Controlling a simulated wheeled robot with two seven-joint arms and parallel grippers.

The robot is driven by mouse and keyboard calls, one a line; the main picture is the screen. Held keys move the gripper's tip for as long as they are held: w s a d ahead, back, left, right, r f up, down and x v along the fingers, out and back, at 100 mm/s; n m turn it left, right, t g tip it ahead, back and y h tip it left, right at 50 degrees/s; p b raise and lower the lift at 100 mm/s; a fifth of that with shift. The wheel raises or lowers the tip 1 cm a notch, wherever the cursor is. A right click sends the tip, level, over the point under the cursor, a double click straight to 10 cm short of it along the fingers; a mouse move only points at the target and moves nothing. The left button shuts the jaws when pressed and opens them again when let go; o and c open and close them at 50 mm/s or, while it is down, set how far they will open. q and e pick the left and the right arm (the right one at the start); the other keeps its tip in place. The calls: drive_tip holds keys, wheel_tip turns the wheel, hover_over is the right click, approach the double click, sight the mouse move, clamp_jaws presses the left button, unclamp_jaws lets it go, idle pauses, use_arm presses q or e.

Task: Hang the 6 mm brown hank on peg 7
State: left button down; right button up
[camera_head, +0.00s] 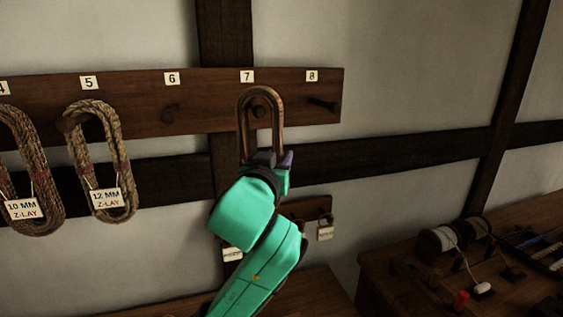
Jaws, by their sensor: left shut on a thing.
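The brown hank (242,118) is a narrow upright loop in front of the pegboard, below the number 7 label. Peg 7 (258,112) shows inside the upper part of the loop, below its top bend. I cannot tell whether the loop is around the peg or still in front of it. My left gripper (268,158) is shut on the hank's lower end, and its jaws hide that end. No size tag shows on this hank. My right gripper is not in view.
The pegboard (205,100) has a bare peg 6 (169,115) and a bare peg 8 (322,104). A 12 mm hank (126,165) hangs on peg 5, and a 10 mm hank (32,150) hangs left of it. A bench (375,262) with spools and tools stands at lower right.

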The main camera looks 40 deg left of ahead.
use_arm(q)
drive_tip(key=w+a+f+b, duration=0.1)
drive_tip(key=w+a, duration=0.3)
drive_tip(key=a, duration=0.2)
drive_tip(key=shift+f+b, duration=0.2)
drive_tip(key=shift+b, duration=0.15)
drive_tip(key=shift+w+f, duration=0.1)
idle(0.7)
